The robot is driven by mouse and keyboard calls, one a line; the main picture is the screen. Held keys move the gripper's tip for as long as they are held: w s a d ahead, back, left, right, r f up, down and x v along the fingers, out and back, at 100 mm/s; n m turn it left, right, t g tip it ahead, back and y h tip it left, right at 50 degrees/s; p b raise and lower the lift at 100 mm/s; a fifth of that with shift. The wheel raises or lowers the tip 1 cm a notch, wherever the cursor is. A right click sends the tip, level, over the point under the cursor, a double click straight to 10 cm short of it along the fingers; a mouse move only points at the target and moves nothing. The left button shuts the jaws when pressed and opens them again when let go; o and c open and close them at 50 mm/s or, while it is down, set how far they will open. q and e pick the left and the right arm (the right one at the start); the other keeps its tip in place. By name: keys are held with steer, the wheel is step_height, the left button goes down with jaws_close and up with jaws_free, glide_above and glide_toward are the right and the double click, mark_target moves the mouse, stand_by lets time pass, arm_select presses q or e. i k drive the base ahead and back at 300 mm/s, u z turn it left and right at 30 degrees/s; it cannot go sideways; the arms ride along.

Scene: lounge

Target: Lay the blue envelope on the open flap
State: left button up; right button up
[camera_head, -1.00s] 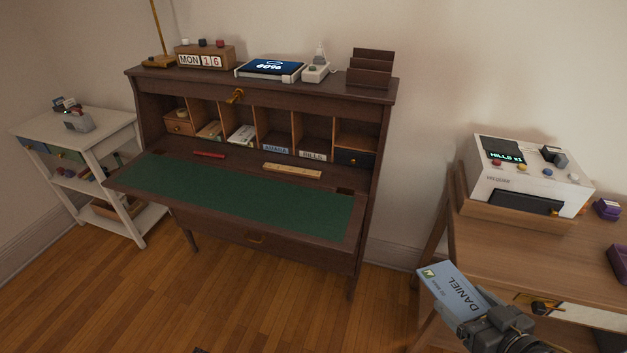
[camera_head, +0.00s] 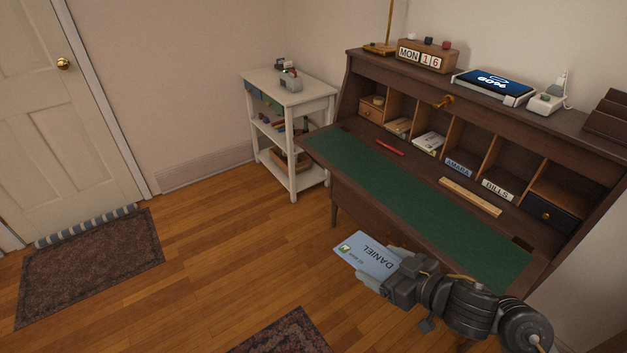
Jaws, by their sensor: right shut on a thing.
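The blue envelope (camera_head: 362,256), marked DANIEL with a small green stamp, is in the head view, held out over the floor in front of the desk. My right gripper (camera_head: 390,280) is shut on its right end, which the jaws hide. The open flap (camera_head: 420,205) of the dark wooden desk is folded down, with a green writing surface. The envelope shows just below and in front of the flap's front edge in the picture, apart from the green surface. My left gripper is not in view.
A red pen (camera_head: 390,148) and a wooden ruler (camera_head: 470,197) lie along the back of the flap. Pigeonholes behind hold papers, with AMARA (camera_head: 458,168) and BILLS (camera_head: 497,190) labels. A white shelf cart (camera_head: 290,95) stands left. The green surface looks clear.

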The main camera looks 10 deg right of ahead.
mark_target(388, 190)
steer(key=u, duration=0.55)
steer(key=i, duration=4.45)
steer(key=z, duration=4.1)
steer(key=i, duration=1.05)
